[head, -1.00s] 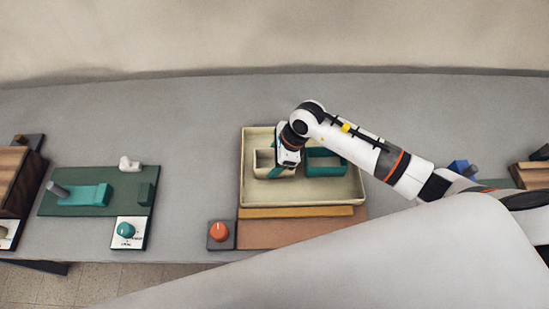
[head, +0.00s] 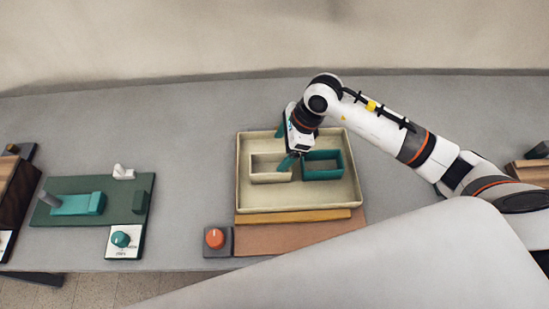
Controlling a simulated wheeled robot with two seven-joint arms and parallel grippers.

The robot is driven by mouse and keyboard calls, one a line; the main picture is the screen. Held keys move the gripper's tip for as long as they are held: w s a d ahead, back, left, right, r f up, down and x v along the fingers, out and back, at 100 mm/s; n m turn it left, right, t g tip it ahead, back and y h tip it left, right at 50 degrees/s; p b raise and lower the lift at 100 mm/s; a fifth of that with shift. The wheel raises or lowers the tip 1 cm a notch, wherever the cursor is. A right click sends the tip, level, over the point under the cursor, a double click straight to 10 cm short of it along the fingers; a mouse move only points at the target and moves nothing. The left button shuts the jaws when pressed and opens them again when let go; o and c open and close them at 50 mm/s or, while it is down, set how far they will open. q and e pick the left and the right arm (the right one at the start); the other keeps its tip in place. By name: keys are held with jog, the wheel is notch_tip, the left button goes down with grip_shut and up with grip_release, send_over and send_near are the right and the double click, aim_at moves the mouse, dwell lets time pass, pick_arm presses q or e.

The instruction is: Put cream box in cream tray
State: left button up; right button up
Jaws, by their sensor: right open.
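The cream tray (head: 257,203) lies on the grey table, right of the picture's middle. The cream box (head: 271,178), small and open-topped, sits inside the tray on its left side. A teal open box (head: 323,174) sits beside it on the right, also in the tray. My right gripper (head: 286,147) is open, with its teal fingers spread above the cream box, one toward the back and one toward the front right. It holds nothing. The box appears to rest on the tray floor. My left gripper is not in view.
An orange knob (head: 214,238) on a dark base stands left of a brown and ochre board (head: 300,232) in front of the tray. A green board (head: 75,213) with a teal block and a teal knob (head: 121,239) lie further left. The table between is clear.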

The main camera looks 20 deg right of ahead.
jog(key=v, duration=0.3)
jog(key=shift+d+r, duration=0.1)
jog(key=shift+r, duration=0.15)
jog(key=shift+s, duration=0.1)
